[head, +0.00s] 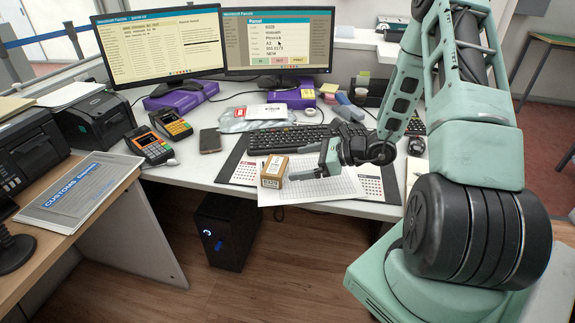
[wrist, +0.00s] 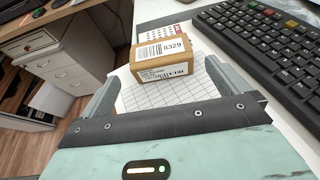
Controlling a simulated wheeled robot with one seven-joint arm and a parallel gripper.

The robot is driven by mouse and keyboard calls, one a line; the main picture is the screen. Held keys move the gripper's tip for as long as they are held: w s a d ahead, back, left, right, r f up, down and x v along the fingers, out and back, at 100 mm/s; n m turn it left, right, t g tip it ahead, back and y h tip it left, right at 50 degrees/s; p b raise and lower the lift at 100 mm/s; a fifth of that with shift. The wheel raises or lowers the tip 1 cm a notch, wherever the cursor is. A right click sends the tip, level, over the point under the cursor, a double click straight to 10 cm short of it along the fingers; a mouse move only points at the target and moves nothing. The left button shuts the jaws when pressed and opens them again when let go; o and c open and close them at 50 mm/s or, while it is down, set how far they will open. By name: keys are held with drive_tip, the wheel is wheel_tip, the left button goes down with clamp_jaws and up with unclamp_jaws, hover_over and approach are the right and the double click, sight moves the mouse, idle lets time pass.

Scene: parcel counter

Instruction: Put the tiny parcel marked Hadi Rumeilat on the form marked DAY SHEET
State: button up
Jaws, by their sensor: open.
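A tiny brown parcel (head: 272,181) with a white label stands at the left end of a gridded paper form (head: 335,190) near the counter's front edge. In the wrist view the parcel (wrist: 150,70) shows a barcode and the number 8329; I cannot read its name. The gridded form (wrist: 140,97) shows around its near side; no heading on it is readable. My gripper (head: 302,173) is open, just right of the parcel in the head view. In the wrist view its fingers flank the parcel's near end, with no clear contact.
A keyboard (head: 300,137) lies behind the form, close to my gripper. Calendar sheets (head: 246,172) lie on a dark desk mat. A phone (head: 210,140), card terminals (head: 152,147) and a grey mailing bag (head: 240,122) lie to the left and behind. Two monitors stand at the back.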

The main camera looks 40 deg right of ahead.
drive_tip(key=shift+s+d+r, duration=0.15)
drive_tip(key=shift+s+d, duration=0.1)
drive_tip(key=shift+s, duration=0.1)
drive_tip(key=shift+a+r, duration=0.25)
drive_tip(key=shift+a, duration=0.05)
drive_tip(key=s+a+r+n+g+y, duration=0.1)
drive_tip(key=s+a+r+n+g, duration=0.3)
drive_tip(key=a, duration=0.4)
drive_tip(key=s+a+r+n+g, duration=0.1)
drive_tip(key=s+a+n+g, duration=0.1)
drive_tip(key=a+n+g, duration=0.35)
drive_tip(key=s+a+r+n+g+y, duration=0.1)
drive_tip(key=s+a+r+n+g, duration=0.15)
drive_tip(key=a+n, duration=0.55)
drive_tip(key=s+a+r+n+h, duration=0.3)
drive_tip(key=s+a+n+h, duration=0.1)
drive_tip(key=s+n, duration=0.3)
drive_tip(key=s+a+r+n+t+h, duration=0.1)
drive_tip(key=s+a+r+n+h, duration=0.2)
drive_tip(key=n, duration=0.8)
drive_tip(key=s+a+h, duration=0.2)
drive_tip(key=s, duration=0.2)
drive_tip(key=shift+s+n+h, duration=0.2)
drive_tip(key=shift+n+h, duration=0.15)
drive_tip(key=shift+h, duration=0.05)
drive_tip(key=shift+r, duration=0.1)
